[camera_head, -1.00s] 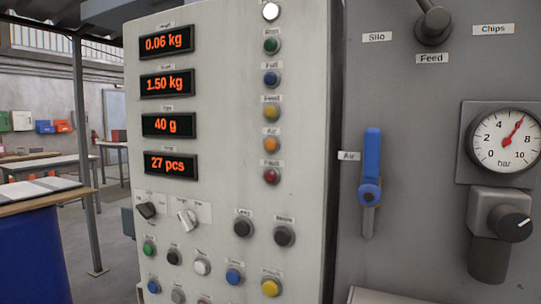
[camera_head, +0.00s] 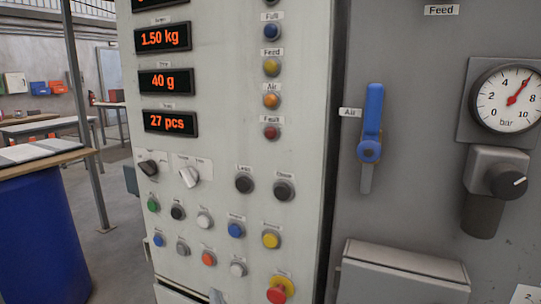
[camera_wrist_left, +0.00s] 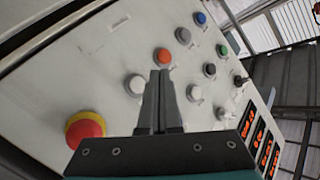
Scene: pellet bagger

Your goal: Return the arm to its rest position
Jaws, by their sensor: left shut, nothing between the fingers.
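My left gripper (camera_wrist_left: 160,76) is shut and empty in the left wrist view. Its fingertips point at the button panel (camera_wrist_left: 95,85), just below an orange button (camera_wrist_left: 162,56) in that picture; I cannot tell the gap to the panel. The rest of the left arm is out of the head view. My right gripper is in neither view.
A red and yellow mushroom button (camera_head: 280,289) sits low on the panel. Several buttons, two selector knobs and lit displays (camera_head: 166,82) are above. Right of the panel are a blue air lever (camera_head: 371,125), a pressure gauge (camera_head: 507,98) and a grey box (camera_head: 400,272). A blue bin (camera_head: 40,240) stands left.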

